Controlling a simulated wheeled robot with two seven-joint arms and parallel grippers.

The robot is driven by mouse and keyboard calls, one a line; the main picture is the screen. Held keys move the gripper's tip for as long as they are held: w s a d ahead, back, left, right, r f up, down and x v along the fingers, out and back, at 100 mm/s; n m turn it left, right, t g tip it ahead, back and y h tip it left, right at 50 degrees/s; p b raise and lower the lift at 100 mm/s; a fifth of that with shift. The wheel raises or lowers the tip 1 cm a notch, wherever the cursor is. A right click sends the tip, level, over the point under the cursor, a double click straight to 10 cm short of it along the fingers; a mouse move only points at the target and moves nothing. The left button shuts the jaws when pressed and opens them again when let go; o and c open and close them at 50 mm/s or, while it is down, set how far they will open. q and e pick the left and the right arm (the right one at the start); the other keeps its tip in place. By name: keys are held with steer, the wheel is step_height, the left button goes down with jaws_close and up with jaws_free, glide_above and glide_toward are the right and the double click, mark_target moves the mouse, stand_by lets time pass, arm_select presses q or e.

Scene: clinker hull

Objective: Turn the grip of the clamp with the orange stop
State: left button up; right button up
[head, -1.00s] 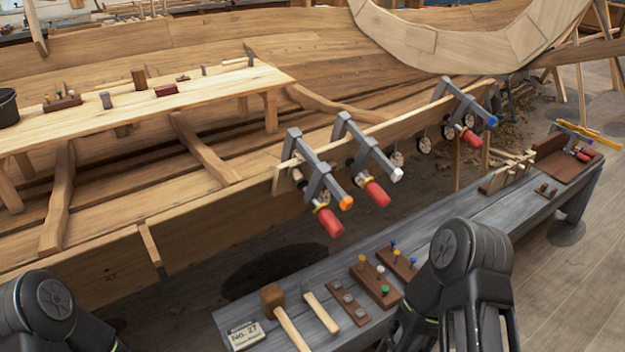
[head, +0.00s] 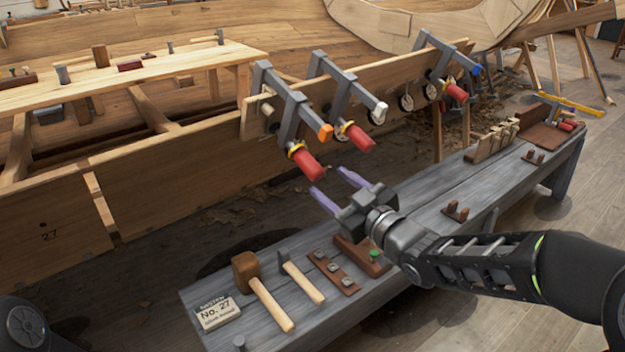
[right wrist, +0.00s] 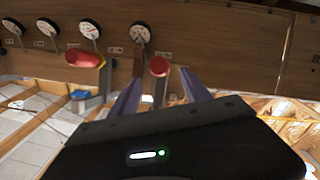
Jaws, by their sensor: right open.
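The clamp with the orange stop (head: 326,132) is the left one of three grey clamps on the hull's upper plank. Its red grip (head: 309,166) with a yellow collar hangs at the lower end of its screw. My right gripper (head: 331,187) is open and empty, with its purple fingers just below and right of that grip, apart from it. In the right wrist view the fingers (right wrist: 160,92) point at a red grip (right wrist: 158,66) lying just beyond and between them. Another red grip (right wrist: 84,59) is to its left. My left gripper is not in view.
The clamps with the white stop (head: 379,113) and blue stop (head: 476,70) stand to the right. Below is a grey bench (head: 425,205) with a mallet (head: 262,290), a hammer (head: 301,277) and wooden peg blocks. Round dials (right wrist: 140,31) line the plank.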

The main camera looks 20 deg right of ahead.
mark_target(319, 175)
stand_by(0.3)
steer(key=x, duration=0.7)
steer(key=shift+w, duration=0.4)
jaws_close()
